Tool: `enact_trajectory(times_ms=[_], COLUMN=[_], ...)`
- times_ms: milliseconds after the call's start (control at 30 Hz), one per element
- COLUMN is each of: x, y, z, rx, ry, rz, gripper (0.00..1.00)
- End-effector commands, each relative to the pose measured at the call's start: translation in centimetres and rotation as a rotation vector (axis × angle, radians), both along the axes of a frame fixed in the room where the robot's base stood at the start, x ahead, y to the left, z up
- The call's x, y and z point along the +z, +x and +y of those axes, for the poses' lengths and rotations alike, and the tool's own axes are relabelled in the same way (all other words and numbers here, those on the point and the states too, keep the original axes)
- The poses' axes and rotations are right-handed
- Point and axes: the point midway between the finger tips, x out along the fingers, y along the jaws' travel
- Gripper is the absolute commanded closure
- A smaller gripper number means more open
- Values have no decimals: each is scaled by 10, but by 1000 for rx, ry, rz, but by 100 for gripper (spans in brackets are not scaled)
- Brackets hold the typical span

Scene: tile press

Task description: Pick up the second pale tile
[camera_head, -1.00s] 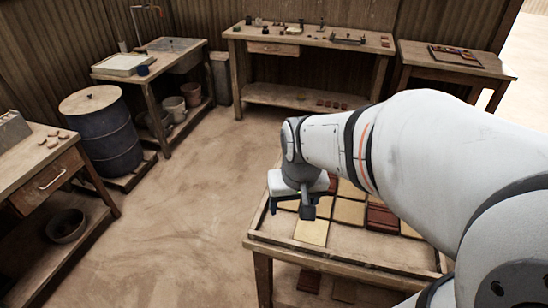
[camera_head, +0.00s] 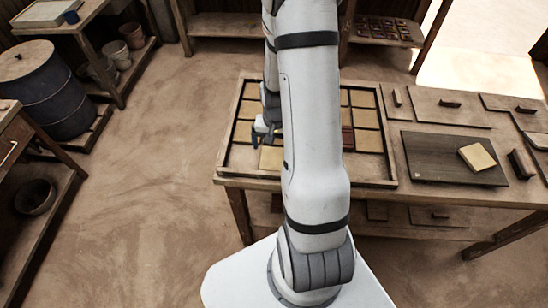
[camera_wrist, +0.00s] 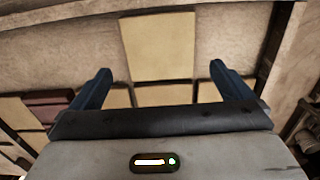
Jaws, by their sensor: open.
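Pale yellow tiles lie in rows in a wooden framed tray (camera_head: 226,146) on the table. One pale tile (camera_head: 271,158) is at the tray's near left; a single pale tile (camera_wrist: 158,46) shows large in the wrist view, beyond and between my fingertips. Another pale tile (camera_head: 477,156) lies apart on a dark board (camera_head: 440,165) at the right. My gripper (camera_wrist: 161,68) is open and empty above the tray; in the head view my gripper (camera_head: 262,133) is partly hidden by my arm. I cannot tell which tile counts as the second.
Dark red tiles (camera_head: 347,138) sit in the tray, partly behind my arm. Wooden boards with handles (camera_head: 450,104) and a dark block (camera_head: 521,164) lie to the right. A blue drum (camera_head: 52,95) stands at the left, with open floor (camera_head: 150,190) between.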

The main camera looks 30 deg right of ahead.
Motion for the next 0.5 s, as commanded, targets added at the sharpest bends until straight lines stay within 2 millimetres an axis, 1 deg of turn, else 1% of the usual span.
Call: enact_trajectory(times_ms=[167,500], x=[-12,-50], y=[-1,-2], z=[0,1], rx=[0,0], ry=[0,1], rz=[2,3], gripper=[0,0])
